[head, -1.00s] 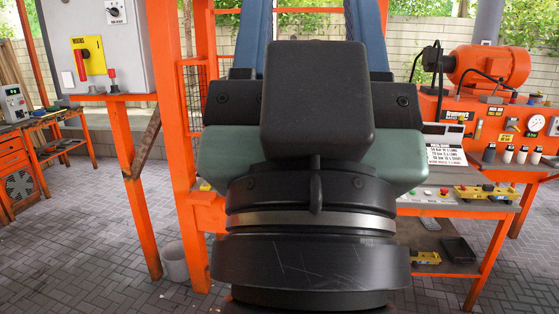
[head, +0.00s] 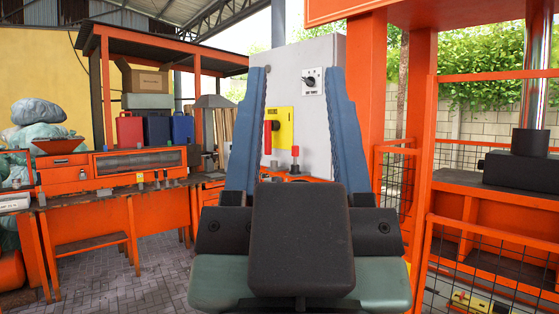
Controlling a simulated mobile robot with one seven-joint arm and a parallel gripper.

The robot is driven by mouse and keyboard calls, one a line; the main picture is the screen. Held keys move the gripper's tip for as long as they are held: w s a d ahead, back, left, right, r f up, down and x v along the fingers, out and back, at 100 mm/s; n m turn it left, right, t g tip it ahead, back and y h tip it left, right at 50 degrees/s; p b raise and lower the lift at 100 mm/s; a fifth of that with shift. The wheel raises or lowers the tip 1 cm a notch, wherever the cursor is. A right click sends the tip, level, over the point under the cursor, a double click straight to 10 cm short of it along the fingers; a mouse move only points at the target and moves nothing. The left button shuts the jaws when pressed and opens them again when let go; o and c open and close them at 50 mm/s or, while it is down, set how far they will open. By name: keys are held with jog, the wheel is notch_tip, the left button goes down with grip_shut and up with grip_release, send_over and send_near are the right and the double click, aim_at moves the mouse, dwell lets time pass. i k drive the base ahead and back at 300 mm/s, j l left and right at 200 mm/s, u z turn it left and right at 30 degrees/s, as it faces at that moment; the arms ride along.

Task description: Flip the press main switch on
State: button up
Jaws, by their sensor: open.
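A grey control cabinet (head: 300,55) stands ahead of me. On its front is a yellow plate (head: 285,128) with a red lever handle (head: 268,137) at its left side, which looks like the main switch. The handle looks upright; its on or off marking is too small to read. A small rotary knob with a white label (head: 312,81) sits higher up to the right. My gripper (head: 293,80) points toward the cabinet. Its two blue fingers are wide apart and empty, with the yellow plate and lever showing between them. I see no contact with the cabinet.
A red-topped post (head: 295,156) stands below the yellow plate. The orange press frame and mesh guard (head: 392,172) are close on the right. Paved floor (head: 120,275) is open at the lower left.

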aim_at(270, 126)
jog(key=i+l+u, duration=0.15)
jog(key=l, duration=0.2)
jog(key=i+l+u, duration=0.15)
jog(key=l, duration=0.2)
jog(key=i+l+u, duration=0.15)
jog(key=l, duration=0.25)
jog(key=i+j, duration=0.15)
jog(key=i, duration=0.4)
jog(key=i+j+z, duration=0.1)
jog(key=i, duration=0.45)
jog(key=i+j, duration=0.2)
jog(key=i, duration=0.35)
jog(key=i+j+z, duration=0.1)
jog(key=i, duration=0.45)
jog(key=j, duration=0.05)
